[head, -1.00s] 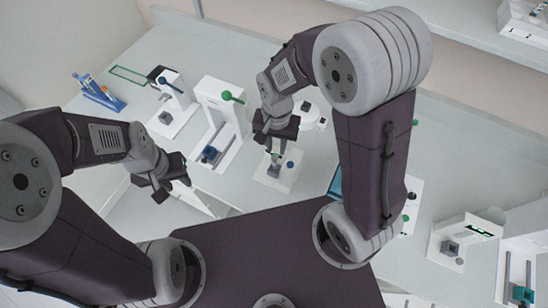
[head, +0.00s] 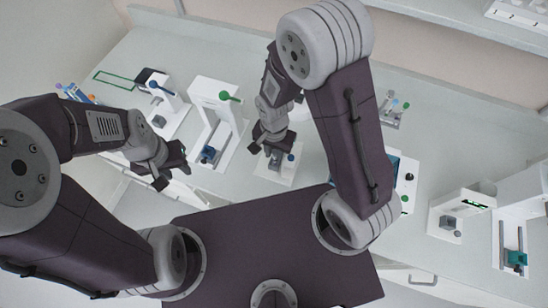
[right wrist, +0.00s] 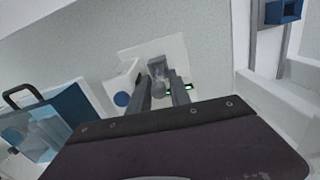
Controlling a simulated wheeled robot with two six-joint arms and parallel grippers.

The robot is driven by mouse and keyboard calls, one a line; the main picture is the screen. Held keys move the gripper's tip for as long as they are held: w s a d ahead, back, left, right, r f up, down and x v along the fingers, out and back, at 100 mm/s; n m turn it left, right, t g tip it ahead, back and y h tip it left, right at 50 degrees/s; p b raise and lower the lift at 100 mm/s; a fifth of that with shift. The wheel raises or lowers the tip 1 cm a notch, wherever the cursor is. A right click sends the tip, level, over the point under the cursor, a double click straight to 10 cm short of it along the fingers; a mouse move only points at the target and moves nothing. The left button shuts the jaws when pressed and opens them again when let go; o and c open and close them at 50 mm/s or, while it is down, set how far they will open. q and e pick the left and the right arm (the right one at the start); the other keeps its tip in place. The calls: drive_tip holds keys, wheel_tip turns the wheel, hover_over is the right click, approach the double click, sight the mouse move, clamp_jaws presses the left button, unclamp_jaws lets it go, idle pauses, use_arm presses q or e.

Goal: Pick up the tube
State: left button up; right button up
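My right gripper (head: 270,140) is low over a small white station (head: 268,173) with a grey block (head: 275,160). In the right wrist view its two dark fingers (right wrist: 162,90) are apart, one on each side of a small pale, rounded piece that looks like the top of the tube (right wrist: 158,88). This stands at the grey block (right wrist: 160,68). I cannot tell whether either finger touches it. The tube's lower part is hidden. My left gripper (head: 172,168) is open and empty, left of the stations and near the table's front edge.
A tall white frame station (head: 215,110) with a green knob stands left of my right gripper. A blue-sided box with a dark handle (right wrist: 40,125) shows in the right wrist view. White stations (head: 460,212) stand farther right on the pale table.

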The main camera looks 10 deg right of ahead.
drive_tip(key=shift+d+f, duration=0.15)
drive_tip(key=shift+f, duration=0.75)
drive_tip(key=c, duration=0.4)
clamp_jaws()
drive_tip(key=shift+r, duration=0.15)
wheel_tip(320, 180, up, 10)
drive_tip(key=shift+f, duration=0.1)
drive_tip(key=shift+f, duration=0.15)
